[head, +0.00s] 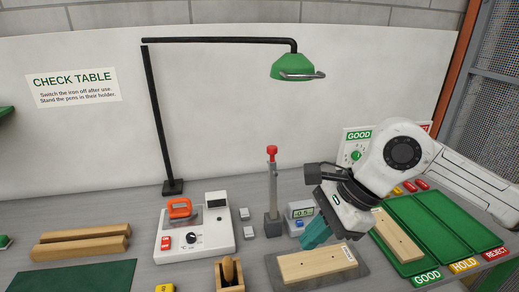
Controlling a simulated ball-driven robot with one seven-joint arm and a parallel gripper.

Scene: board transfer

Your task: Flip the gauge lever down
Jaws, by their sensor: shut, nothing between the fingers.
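The gauge (301,213), a small grey box with a lit display, stands on the table just left of my wrist. Beside it a grey upright post (271,195) carries a red knob (272,151) at its top; this looks like the lever, standing up. My gripper (309,243) has teal fingers, is shut and empty, and points down in front of the gauge, above a light wooden board (312,266) on a dark plate (352,280). The red knob is well above and left of my fingertips, apart from them. My wrist covers part of the area right of the gauge.
A wooden holder (230,283) is in front. Green trays (455,222) labelled GOOD, HOLD and REJECT lie right, with another board (396,236) in one. A green lamp (291,66) hangs above.

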